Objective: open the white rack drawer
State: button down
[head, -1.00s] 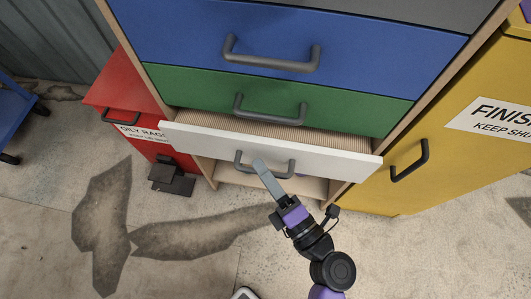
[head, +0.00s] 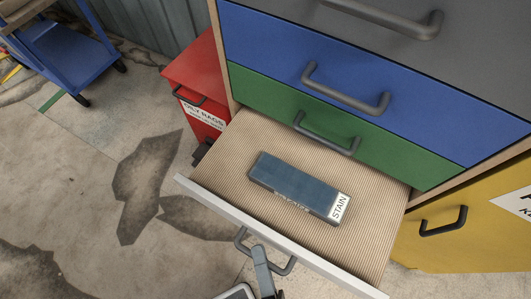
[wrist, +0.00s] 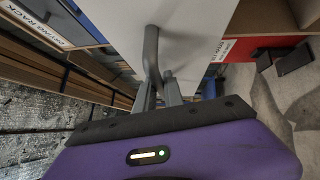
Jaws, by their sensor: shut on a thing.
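The white rack drawer (head: 225,207) is pulled well out in the head view. Its ribbed tan floor shows, and a blue-grey box labelled STAIN (head: 295,186) lies flat on it. My gripper (head: 262,257) is at the drawer's dark grey bar handle (head: 240,240), at the bottom of the head view. In the wrist view my gripper (wrist: 158,95) is shut on that handle (wrist: 151,55), which stands out from the white drawer front (wrist: 190,30). The lower part of my gripper is cut off in the head view.
The green drawer (head: 300,120), blue drawer (head: 350,75) and grey drawer above are shut. A red oily-rags bin (head: 200,85) stands left of the rack, a yellow cabinet (head: 470,240) right. A blue cart (head: 65,60) is far left. Stained floor at left is open.

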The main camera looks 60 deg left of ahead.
dwell(0.3)
jog(key=c, duration=1.5)
grip_release()
jog(key=shift+o, duration=0.2)
jog(key=shift+d, duration=0.15)
jog(key=v, duration=0.7)
jog(key=shift+d, duration=0.25)
